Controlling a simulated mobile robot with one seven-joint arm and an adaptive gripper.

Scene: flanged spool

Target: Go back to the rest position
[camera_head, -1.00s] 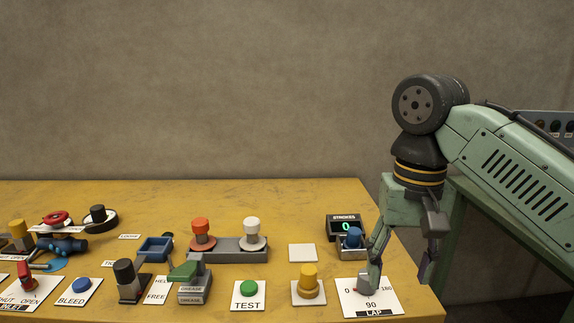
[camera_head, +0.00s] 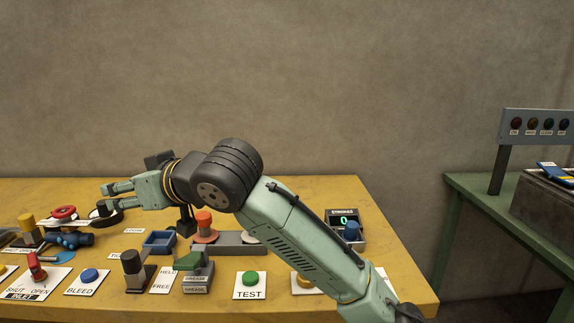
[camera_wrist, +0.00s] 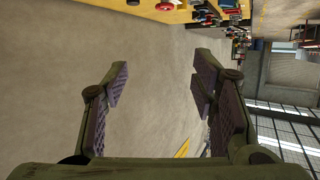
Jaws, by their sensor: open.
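My gripper (camera_head: 108,198) is open and points left above the back left part of the yellow table (camera_head: 300,195) in the head view. Nothing shows between its fingers. In the wrist view the two fingers (camera_wrist: 160,90) stand wide apart with bare floor and wall beyond them. My arm comes up from the lower right and hides the right part of the grey block and most of the LAP dial plate.
A red ring (camera_head: 64,212), a blue valve (camera_head: 72,240), a blue tray (camera_head: 158,243), a black lever (camera_head: 131,263), a green TEST button (camera_head: 250,279) and a STROKES counter (camera_head: 343,217) crowd the table. A green bench (camera_head: 470,190) with a lamp panel (camera_head: 537,125) stands right.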

